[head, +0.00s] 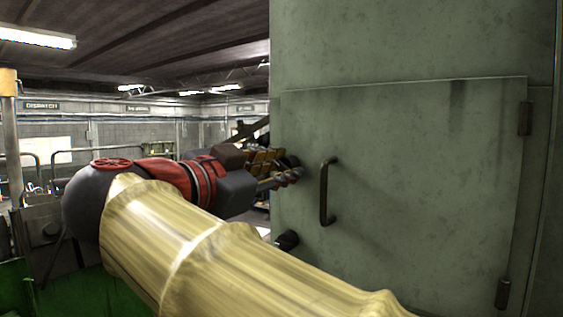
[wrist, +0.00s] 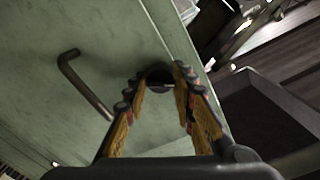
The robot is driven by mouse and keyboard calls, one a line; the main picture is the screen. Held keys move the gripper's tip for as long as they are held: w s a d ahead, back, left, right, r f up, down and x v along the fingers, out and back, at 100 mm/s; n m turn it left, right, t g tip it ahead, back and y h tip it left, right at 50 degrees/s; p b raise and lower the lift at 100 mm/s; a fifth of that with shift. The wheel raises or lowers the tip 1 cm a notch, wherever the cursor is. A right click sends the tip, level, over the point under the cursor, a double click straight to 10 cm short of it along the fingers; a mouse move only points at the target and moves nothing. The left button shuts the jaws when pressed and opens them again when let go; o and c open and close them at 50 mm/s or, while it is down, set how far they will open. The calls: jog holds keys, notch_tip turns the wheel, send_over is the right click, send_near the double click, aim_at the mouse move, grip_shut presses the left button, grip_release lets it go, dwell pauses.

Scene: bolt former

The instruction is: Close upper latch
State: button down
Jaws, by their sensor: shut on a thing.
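The upper latch shows in the wrist view as a dark round knob (wrist: 159,75) near the edge of the grey-green cabinet door (head: 430,170). In the head view it is mostly hidden by the fingers. My gripper (head: 288,174) reaches the door's left edge, left of the door handle. In the wrist view its two yellow-sided fingers (wrist: 157,84) stand on either side of the latch, closed on it. How far the latch is turned cannot be told. A lower black latch (head: 287,240) sits on the same edge below.
A dark bar handle (head: 325,191) sticks out from the door just right of my gripper, and also shows in the wrist view (wrist: 84,82). Hinges (head: 525,118) are on the door's right side. Left of the cabinet is an open workshop with railings (head: 90,152).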

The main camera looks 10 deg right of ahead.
jog(key=shift+r+n+p, duration=0.15)
jog(key=shift+n+p, duration=1.45)
jog(key=shift+p, duration=1)
jog(key=shift+n+p, duration=0.6)
jog(key=shift+p, duration=0.1)
jog(key=shift+n, duration=1.4)
jog(key=c, duration=1.3)
grip_release()
jog(key=shift+o, duration=0.2)
